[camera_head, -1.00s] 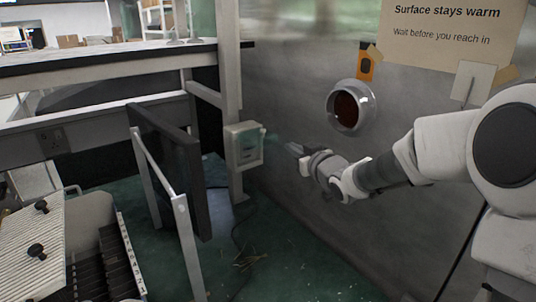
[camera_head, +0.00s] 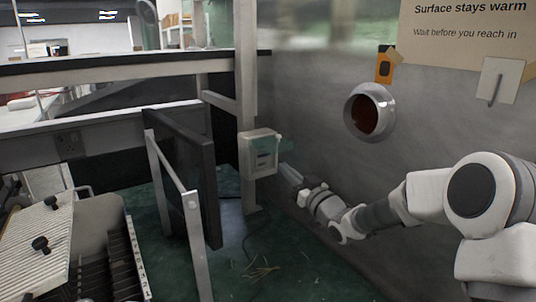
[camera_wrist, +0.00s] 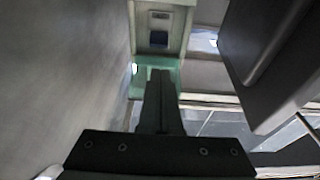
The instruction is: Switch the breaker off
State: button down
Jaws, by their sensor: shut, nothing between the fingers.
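The breaker is a small pale box (camera_head: 259,148) fixed to the grey upright post, with a greenish front panel. In the wrist view the box (camera_wrist: 160,17) is at the top, with a dark blue-grey part in its face. A translucent green cover (camera_wrist: 138,88) shows beside the box there, partly hidden behind my fingers. My gripper (camera_head: 285,170) is shut and empty, at the lower right of the box in the head view. In the wrist view its fingertips (camera_wrist: 161,73) overlap the green cover; I cannot tell whether they touch it. The switch position is not clear.
A dark upright panel (camera_head: 187,165) with a pale rail stands left of the box. A grey wall (camera_head: 320,110) with a round metal port (camera_head: 369,112) runs along the right, close to my arm. The green floor (camera_head: 275,272) below is mostly clear, with some straw-like scraps.

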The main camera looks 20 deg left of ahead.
aim_at(264, 155)
jog(key=x, duration=0.9)
jog(key=shift+w+a+b, duration=0.2)
jog(key=shift+w+b, duration=0.05)
jog(key=shift+b, duration=0.15)
jog(key=shift+f, duration=0.1)
jog(key=shift+f+b, duration=0.1)
jog(key=shift+b, duration=0.65)
